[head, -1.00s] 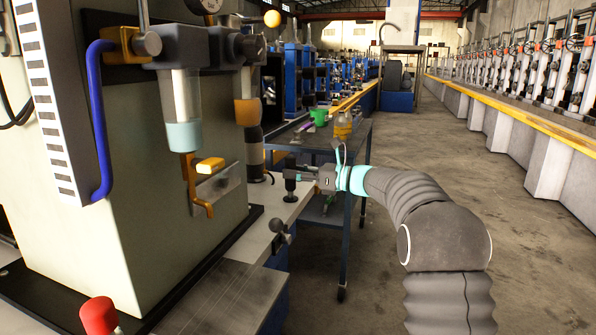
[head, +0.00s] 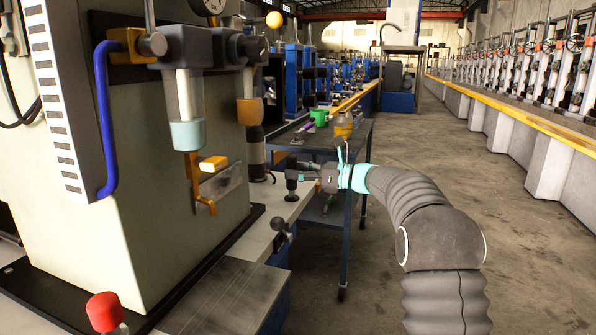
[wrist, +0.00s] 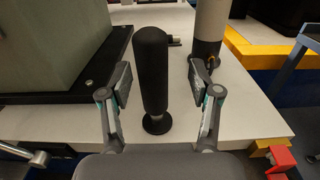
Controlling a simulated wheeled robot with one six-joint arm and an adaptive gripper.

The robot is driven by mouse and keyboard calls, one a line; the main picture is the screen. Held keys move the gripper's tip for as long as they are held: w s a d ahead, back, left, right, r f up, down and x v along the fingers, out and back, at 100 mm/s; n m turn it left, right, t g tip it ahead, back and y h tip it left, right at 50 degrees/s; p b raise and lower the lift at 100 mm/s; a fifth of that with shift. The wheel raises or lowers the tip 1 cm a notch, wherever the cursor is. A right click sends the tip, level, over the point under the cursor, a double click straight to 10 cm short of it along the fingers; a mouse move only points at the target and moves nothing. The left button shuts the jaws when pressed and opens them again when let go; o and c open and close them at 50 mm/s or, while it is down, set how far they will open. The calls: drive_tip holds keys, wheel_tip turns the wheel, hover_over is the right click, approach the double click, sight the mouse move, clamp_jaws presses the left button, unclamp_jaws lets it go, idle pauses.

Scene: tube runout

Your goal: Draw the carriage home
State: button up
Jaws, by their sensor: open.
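My gripper (wrist: 162,82) is open, with one finger on each side of the handle and a gap visible on both sides. In the head view my gripper (head: 303,172) reaches in from the right at the handle. I cannot tell which part is the carriage.
A tall pale machine (head: 160,220) stands on the bench at left, with a blue pipe (head: 102,125). A cylindrical post (wrist: 208,30) stands behind the handle in the wrist view. A dark cart (head: 347,215) stands beyond the bench. The floor at right is clear.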

drive_tip(key=v, duration=0.6)
drive_tip(key=shift+s+d, duration=0.15)
drive_tip(key=shift+d, duration=0.25)
